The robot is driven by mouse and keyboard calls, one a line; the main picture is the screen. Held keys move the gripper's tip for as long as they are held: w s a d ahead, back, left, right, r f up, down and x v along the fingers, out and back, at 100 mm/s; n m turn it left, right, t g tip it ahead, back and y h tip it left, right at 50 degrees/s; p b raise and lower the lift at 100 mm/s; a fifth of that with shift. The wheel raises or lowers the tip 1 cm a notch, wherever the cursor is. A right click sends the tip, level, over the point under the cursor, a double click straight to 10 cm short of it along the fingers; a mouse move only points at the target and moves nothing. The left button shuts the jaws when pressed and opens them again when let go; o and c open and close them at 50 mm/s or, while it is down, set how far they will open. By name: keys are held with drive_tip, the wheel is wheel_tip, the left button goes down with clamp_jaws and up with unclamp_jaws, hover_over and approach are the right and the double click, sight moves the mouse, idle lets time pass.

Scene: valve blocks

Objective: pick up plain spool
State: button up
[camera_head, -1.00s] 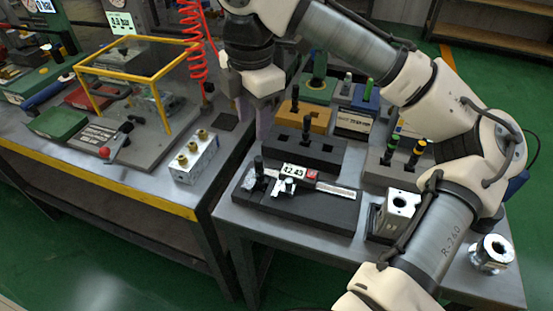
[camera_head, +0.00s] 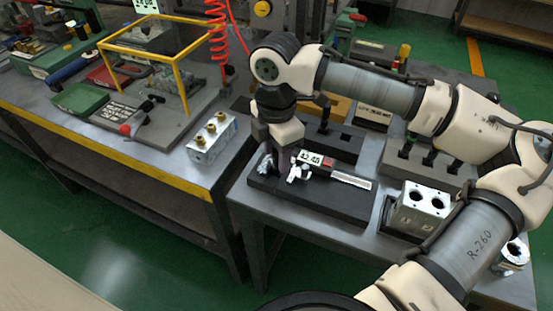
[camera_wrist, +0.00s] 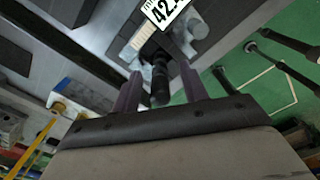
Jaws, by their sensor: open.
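A dark ribbed upright piece (camera_wrist: 160,86), which looks like the plain spool, stands at the metal jaws of the caliper (camera_wrist: 165,50) in the wrist view. My gripper (camera_wrist: 162,82) is open, with one purple finger on each side of this piece. I cannot tell whether the fingers touch it. In the head view my gripper (camera_head: 269,150) points down over the left end of the black caliper base (camera_head: 316,199). There my fingers and wrist mostly hide the spool.
The caliper display (camera_head: 310,157) is close right of my gripper. A silver two-hole block (camera_head: 420,210) stands further right, and a dark rack with holes (camera_head: 340,143) is behind. A silver block with brass fittings (camera_head: 211,140) sits on the left bench.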

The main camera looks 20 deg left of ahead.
drive_tip(key=shift+f, duration=0.45)
clamp_jaws()
drive_tip(key=shift+r, duration=0.1)
